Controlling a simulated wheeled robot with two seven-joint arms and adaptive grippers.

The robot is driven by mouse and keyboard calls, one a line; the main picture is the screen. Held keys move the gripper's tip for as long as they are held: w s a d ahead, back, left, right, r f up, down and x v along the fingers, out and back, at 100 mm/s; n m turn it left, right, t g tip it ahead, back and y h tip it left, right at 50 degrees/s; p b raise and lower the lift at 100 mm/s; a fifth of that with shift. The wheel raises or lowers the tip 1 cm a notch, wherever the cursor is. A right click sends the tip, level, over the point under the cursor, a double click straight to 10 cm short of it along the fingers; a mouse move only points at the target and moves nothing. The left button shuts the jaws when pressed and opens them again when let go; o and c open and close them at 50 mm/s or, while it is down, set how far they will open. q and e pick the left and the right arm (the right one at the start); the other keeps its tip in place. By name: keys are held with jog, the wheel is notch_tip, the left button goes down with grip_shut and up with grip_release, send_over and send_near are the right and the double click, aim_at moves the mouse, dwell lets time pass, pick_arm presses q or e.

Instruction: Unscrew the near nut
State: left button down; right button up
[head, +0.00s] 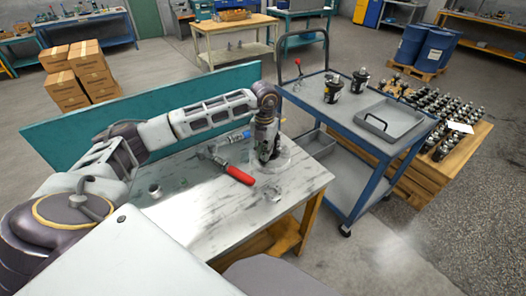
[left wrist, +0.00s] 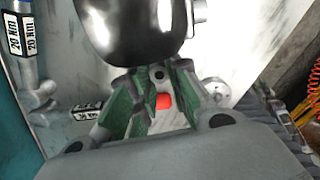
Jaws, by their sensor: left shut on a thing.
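The hydraulic motor (left wrist: 140,30) is a glossy black rounded body at the top of the left wrist view. In the head view it is mostly hidden behind my left gripper (head: 266,158), which points down at the round clear base (head: 284,162) on the workbench. In the left wrist view, the green-padded fingers of my left gripper (left wrist: 158,75) reach up to the motor's lower edge and are closed in at the motor. The near nut is hidden by the fingers and the motor body. My right gripper is not in view.
A small metal cup (head: 155,190) stands at the left. A blue cart (head: 345,130) with a grey tray (head: 390,120) stands at the right.

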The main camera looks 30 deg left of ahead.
pick_arm(q)
jog(key=shift+w+d+r, duration=0.25)
jog(key=shift+n+p, duration=0.6)
jog(key=shift+n, duration=1.5)
jog(key=shift+w+r, duration=0.1)
jog(key=shift+r, duration=0.35)
jog(key=shift+a+r+p, duration=0.2)
jog(key=shift+r+p, duration=1.05)
jog(key=shift+r, duration=0.4)
